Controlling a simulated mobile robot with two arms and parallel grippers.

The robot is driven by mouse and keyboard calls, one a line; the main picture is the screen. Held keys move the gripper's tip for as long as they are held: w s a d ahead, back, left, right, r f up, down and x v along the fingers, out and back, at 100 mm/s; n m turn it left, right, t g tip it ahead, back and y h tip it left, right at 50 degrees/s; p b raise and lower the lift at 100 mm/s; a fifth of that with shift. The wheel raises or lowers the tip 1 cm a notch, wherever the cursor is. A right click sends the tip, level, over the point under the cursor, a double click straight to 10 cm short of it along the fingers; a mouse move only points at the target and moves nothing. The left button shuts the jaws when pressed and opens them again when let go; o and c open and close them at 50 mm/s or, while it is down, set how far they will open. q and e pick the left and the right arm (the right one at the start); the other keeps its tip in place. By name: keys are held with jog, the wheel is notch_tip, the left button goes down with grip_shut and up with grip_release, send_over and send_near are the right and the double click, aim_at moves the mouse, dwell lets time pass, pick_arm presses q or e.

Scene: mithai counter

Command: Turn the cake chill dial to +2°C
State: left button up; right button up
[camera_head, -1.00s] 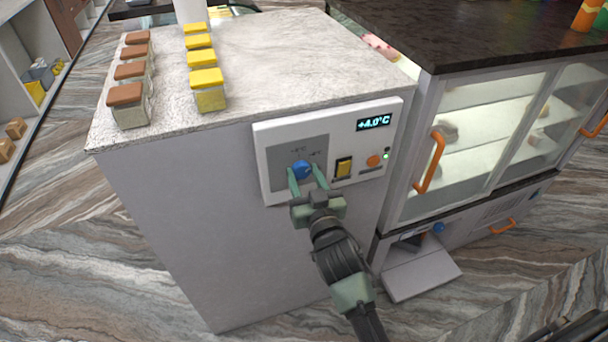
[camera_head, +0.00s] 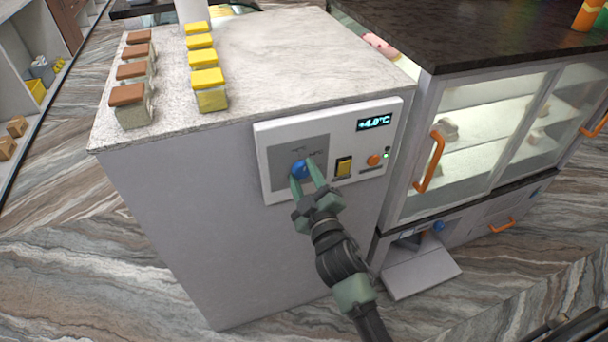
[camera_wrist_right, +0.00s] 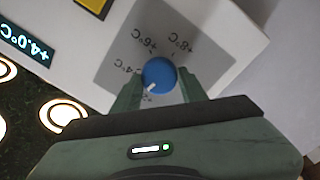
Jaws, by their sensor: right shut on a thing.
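The blue cake chill dial (camera_head: 300,170) is on a grey plate of the white control panel (camera_head: 264,150) on the front of the counter. My right gripper (camera_head: 306,174) is shut on the dial, with one green finger on each side. In the right wrist view, the dial (camera_wrist_right: 160,72) has a white mark pointing to the lower left, between the +4°C label and a partly hidden label with a 2. The display (camera_head: 375,123) reads +4.0°C. My left gripper is not in view.
A yellow rocker switch (camera_head: 343,166) and an orange button (camera_head: 374,160) sit right of the dial. Jars with brown and yellow lids (camera_head: 208,78) stand on the counter top (camera_head: 270,60). A glass display case with an orange handle (camera_head: 430,162) stands at right.

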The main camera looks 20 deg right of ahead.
jog(key=shift+n, duration=1.1)
jog(key=o, duration=1.4)
jog(key=shift+c, duration=0.2)
jog(key=s+b, duration=0.1)
jog(key=s, duration=0.6)
jog(key=shift+s+f+b, duration=0.2)
jog(key=shift+s+b, duration=0.2)
